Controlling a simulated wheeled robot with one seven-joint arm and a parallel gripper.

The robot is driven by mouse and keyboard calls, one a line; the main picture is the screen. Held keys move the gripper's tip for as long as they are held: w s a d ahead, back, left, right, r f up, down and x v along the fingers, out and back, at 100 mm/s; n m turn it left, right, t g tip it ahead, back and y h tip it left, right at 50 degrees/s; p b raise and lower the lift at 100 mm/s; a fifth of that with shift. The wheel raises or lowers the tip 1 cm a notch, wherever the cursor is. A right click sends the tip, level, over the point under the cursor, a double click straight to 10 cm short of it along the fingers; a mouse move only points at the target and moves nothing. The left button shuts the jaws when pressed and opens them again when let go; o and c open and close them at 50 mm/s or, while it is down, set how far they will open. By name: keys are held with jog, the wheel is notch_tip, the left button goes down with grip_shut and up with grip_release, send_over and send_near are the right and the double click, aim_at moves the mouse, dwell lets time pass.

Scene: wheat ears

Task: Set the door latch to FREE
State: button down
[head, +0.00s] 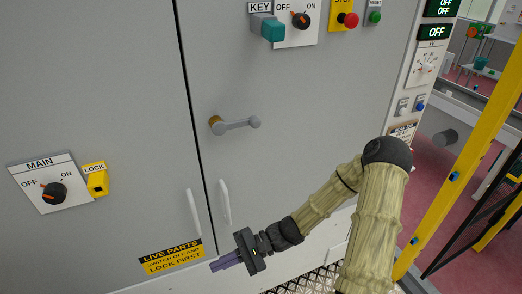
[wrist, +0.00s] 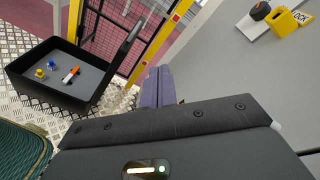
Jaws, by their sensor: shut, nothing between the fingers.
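A grey lever handle (head: 236,124) with a brass-coloured pivot at its left end is on the right cabinet door, close to the door seam. It lies nearly level, its knob end to the right. I see no FREE label beside it, and I cannot tell for certain that it is the door latch. My gripper (head: 222,263) is low in front of the cabinet, below the lever and apart from it. Its purple fingers are shut and empty. They also show in the wrist view (wrist: 158,86), pointing away from the lever, which is out of that view.
Two white pull handles (head: 194,212) (head: 224,203) flank the seam. A MAIN switch (head: 54,192) and yellow LOCK piece (head: 97,182) are at left. A teal KEY piece (head: 270,28) is above. A black tray (wrist: 98,95) with small items and a yellow post (head: 462,140) stand nearby.

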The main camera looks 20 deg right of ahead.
aim_at(238, 125)
jog(key=w+d+r+m+t+y, duration=0.4)
jog(key=w+d+r+m+t, duration=0.35)
jog(key=w+t, duration=0.35)
jog(key=w+d+r+m+t+h, duration=0.1)
jog(key=w+d+m+t+h, duration=0.1)
jog(key=d+m+t+h, duration=0.3)
jog(key=w+d+r+m+t+h, duration=0.1)
jog(key=w+d+m+t+h, duration=0.1)
jog(key=d+m+t+h, duration=0.4)
jog(key=d+m+t, duration=0.2)
jog(key=d+t, duration=0.1)
jog(key=t, duration=0.1)
jog(key=shift+w+r+p, duration=0.2)
jog(key=shift+r+p, duration=0.15)
jog(key=w+a+r+p, duration=0.3)
jog(key=w+r+p, duration=0.3)
jog(key=r, duration=0.4)
jog(key=shift+w+a+r+p, duration=0.35)
jog(key=shift+w+p, duration=0.05)
jog(key=shift+p, duration=0.05)
